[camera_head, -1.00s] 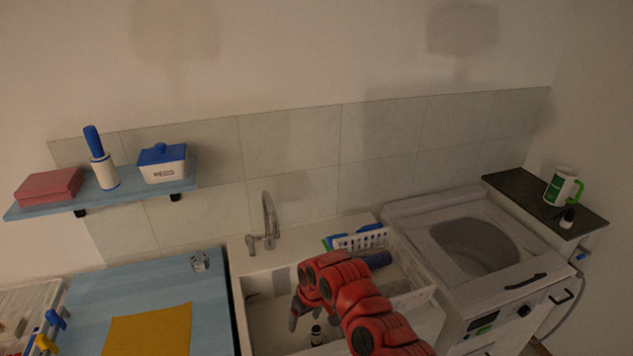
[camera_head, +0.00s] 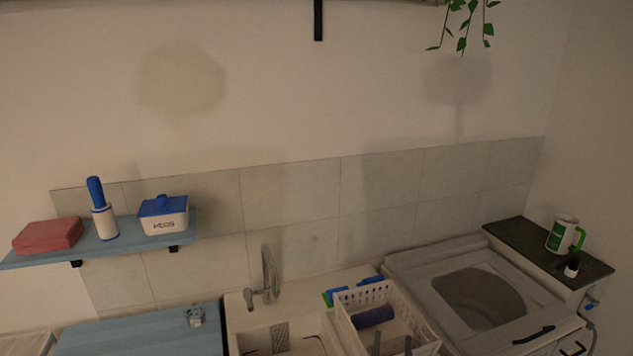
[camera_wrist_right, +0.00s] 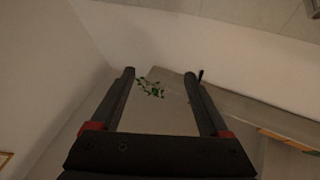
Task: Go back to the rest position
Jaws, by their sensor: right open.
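My right gripper (camera_head: 392,343) shows only as two dark fingertips at the bottom edge of the head view, in front of the white basket. In the right wrist view the right gripper (camera_wrist_right: 159,75) is open, its two fingers wide apart with nothing between them. That view looks toward the upper wall, with a green hanging plant (camera_wrist_right: 151,88) beyond the fingertips. My left gripper is not in view.
The white basket (camera_head: 345,325) stands right of the sink and tap (camera_head: 268,275). A washing machine (camera_head: 425,285) is farther right, beside a dark shelf with a green-white mug (camera_head: 560,235). A blue wall shelf (camera_head: 137,232) is at left. The upper wall is largely bare.

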